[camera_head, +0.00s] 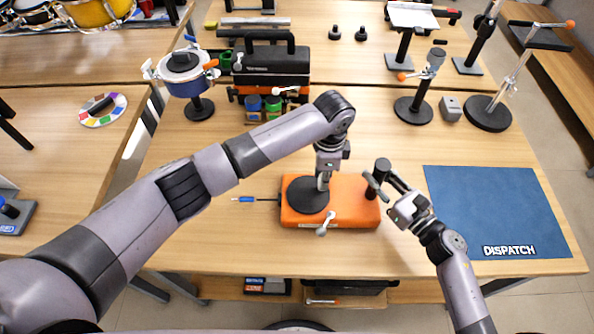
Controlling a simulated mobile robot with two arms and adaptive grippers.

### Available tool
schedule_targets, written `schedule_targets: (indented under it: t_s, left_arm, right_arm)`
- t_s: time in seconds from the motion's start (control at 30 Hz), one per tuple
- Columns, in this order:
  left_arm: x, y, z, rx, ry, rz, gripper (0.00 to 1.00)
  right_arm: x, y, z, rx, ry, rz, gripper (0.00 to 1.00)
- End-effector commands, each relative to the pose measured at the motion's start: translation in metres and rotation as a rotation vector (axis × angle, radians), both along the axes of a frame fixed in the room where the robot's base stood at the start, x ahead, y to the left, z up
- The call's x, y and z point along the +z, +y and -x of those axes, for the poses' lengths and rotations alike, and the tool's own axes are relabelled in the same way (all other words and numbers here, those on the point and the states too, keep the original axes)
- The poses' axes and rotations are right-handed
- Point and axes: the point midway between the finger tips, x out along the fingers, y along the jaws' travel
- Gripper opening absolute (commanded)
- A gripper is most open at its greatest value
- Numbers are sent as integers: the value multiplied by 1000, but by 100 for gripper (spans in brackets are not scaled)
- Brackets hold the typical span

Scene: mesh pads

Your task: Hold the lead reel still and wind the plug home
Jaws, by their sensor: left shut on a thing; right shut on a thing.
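The lead reel is an orange block (350,205) with a black disc (303,197) on its top left, near the table's front. A thin dark lead runs out of its left side to a small blue plug (243,199) lying on the wood. My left gripper (324,184) points down over the disc and is shut on part of the reel; its fingertips and the held part are mostly hidden. My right gripper (382,186) is shut on a dark upright crank knob (382,166) at the block's right end.
A blue dispatch mat (490,205) lies empty to the right. Behind stand a black toolbox (270,65), small jars (262,108), a blue pot on a stand (187,80) and black-based stands (413,108). The wood left of the plug is clear.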

Motion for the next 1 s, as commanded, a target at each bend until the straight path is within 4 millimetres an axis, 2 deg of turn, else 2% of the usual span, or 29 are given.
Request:
schedule_targets:
  t_s: [0.03,0.43,0.8,1.0]
  left_arm:
    - [0,-3,1,-4,2,5,0]
    - [-1,-6,20,-5,4,5,0]
    - [-1,-7,23,-4,4,5,0]
    - [-1,-3,34,-5,5,4,0]
  right_arm:
    - [-7,1,2,2,12,4,0]
    - [-7,1,2,1,12,4,0]
    - [-7,1,2,1,12,4,0]
    - [-7,1,2,1,12,4,0]
